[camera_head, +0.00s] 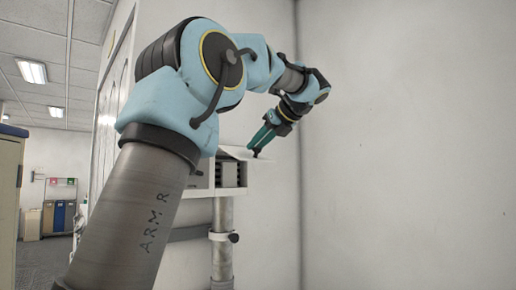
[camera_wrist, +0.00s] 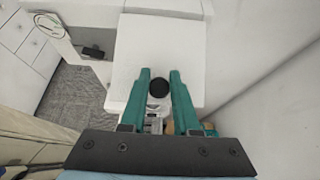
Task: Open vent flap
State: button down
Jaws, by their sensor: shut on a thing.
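The vent is a white wall box (camera_head: 202,182) with a dark louvred opening (camera_head: 229,174) in the head view. Its white flap (camera_head: 232,152) stands raised above the opening, roughly level. In the wrist view the flap (camera_wrist: 160,45) is a white panel with a round black knob (camera_wrist: 159,87). My gripper (camera_head: 257,153) reaches down to the flap's outer edge. In the wrist view my gripper (camera_wrist: 159,82) has its teal fingers on both sides of the knob, shut on it. The exact contact is hard to see.
A grey vertical pipe (camera_head: 222,240) with a bracket stands below the box. A plain wall (camera_head: 410,140) rises close on the right. A cabinet (camera_head: 10,200) stands at the left, with a corridor and bins (camera_head: 60,215) beyond.

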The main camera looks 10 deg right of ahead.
jog(key=shift+a+r, duration=0.1)
jog(key=shift+r, duration=0.4)
jog(key=c, duration=0.6)
grip_release()
jog(key=shift+f, duration=0.2)
jog(key=b+v, duration=0.1)
jog(key=v, duration=1)
jog(key=shift+f, duration=0.1)
